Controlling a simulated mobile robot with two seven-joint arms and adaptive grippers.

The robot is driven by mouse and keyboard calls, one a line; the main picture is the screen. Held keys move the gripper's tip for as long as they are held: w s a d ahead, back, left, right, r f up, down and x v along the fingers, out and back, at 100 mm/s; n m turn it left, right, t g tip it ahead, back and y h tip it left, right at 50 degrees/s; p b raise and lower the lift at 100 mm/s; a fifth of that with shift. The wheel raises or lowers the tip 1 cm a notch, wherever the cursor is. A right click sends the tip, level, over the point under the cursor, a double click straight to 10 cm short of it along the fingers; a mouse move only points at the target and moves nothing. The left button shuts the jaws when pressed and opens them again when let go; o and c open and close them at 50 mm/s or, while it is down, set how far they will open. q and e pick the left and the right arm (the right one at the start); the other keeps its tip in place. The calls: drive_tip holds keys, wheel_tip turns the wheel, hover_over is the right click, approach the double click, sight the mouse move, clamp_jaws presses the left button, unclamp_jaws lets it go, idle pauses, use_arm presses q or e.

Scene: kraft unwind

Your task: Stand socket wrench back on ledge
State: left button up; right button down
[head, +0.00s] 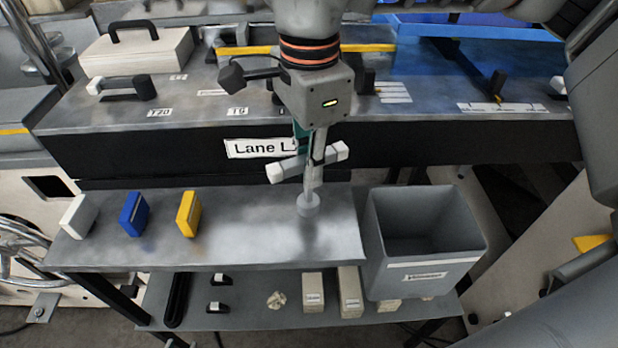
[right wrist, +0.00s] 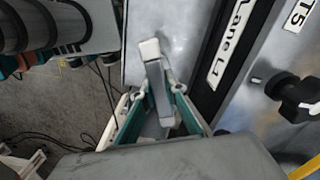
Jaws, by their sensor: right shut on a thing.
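The socket wrench (head: 308,204) is a grey metal T-shape, with a crossbar that has pale ends and a shaft that points down to a round socket. It is about upright over the right part of the metal ledge (head: 250,232). The socket end is at the ledge surface; I cannot tell whether it touches. My right gripper (head: 310,150) is shut on the wrench near the crossbar. In the right wrist view the crossbar (right wrist: 152,58) lies between the teal fingers of the gripper (right wrist: 163,112). The lower shaft is hidden there. My left gripper is not in view.
A white block (head: 77,216), a blue block (head: 134,214) and a yellow block (head: 188,214) stand on the ledge's left. A grey bin (head: 425,270) is right of the ledge. The black machine face with the lane label (head: 255,148) rises behind. Mid-ledge is clear.

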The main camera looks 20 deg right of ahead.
sight(310, 199)
wheel_tip(310, 199, down, 3)
drive_tip(key=shift+f, duration=0.15)
drive_tip(key=shift+f, duration=0.15)
drive_tip(key=c, duration=2)
unclamp_jaws()
drive_tip(key=shift+c, duration=0.2)
